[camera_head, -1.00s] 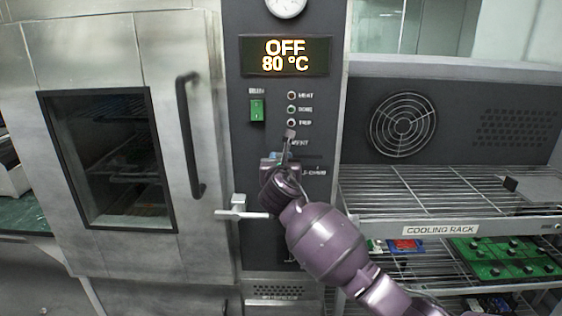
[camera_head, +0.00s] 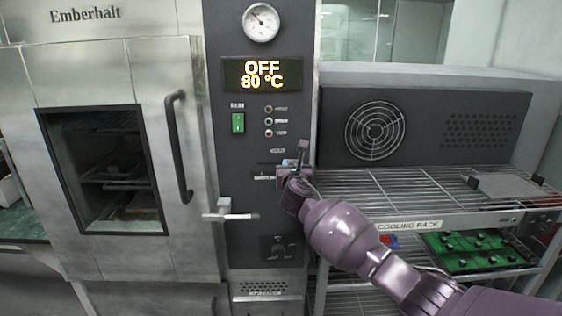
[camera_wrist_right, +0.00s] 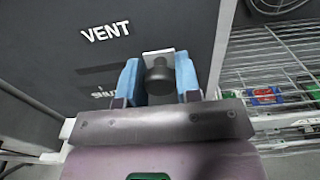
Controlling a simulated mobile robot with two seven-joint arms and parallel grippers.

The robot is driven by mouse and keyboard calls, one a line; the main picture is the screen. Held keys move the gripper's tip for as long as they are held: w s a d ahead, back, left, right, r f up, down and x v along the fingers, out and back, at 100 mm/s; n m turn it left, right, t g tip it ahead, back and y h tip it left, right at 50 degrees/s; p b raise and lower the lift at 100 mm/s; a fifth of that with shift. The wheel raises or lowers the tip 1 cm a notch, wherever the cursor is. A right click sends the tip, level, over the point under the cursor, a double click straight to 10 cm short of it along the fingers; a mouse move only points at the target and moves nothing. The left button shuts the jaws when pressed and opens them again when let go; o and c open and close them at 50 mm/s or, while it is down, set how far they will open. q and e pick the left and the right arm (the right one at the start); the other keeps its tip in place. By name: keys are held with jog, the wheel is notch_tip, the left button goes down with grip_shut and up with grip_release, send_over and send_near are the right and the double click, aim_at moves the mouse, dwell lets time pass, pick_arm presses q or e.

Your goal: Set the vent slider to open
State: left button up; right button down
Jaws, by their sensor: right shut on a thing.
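The vent slider's dark round knob (camera_wrist_right: 158,78), with a pale plate behind it, sits between the blue fingertips of my right gripper (camera_wrist_right: 158,88) in the right wrist view. The gripper is shut on this knob. The white VENT label (camera_wrist_right: 106,32) is up and left of the knob, and a partly hidden label that seems to read SHUT (camera_wrist_right: 104,93) lies to its left. In the head view my right gripper (camera_head: 289,170) is at the right part of the dark control panel (camera_head: 225,185), below and right of the VENT label. It hides the knob there. My left gripper is not in view.
A door-latch lever (camera_head: 230,215) sticks out below and left of the gripper. The oven door handle (camera_head: 178,147) is further left. The wire cooling rack (camera_head: 400,185) stands close on the right, beside my arm. The display (camera_head: 262,74) reads OFF, 80 °C.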

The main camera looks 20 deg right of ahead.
jog(key=shift+s+d, duration=0.15)
jog(key=shift+d, duration=0.5)
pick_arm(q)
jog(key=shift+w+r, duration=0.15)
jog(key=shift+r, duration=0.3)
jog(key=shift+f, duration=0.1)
pick_arm(e)
jog(key=c, duration=1.2)
grip_release()
jog(key=shift+c, duration=0.2)
jog(key=o, duration=0.4)
jog(key=shift+d, duration=0.15)
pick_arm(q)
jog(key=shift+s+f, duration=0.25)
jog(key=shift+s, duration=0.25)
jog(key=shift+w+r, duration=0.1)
pick_arm(e)
jog(key=shift+s, duration=0.15)
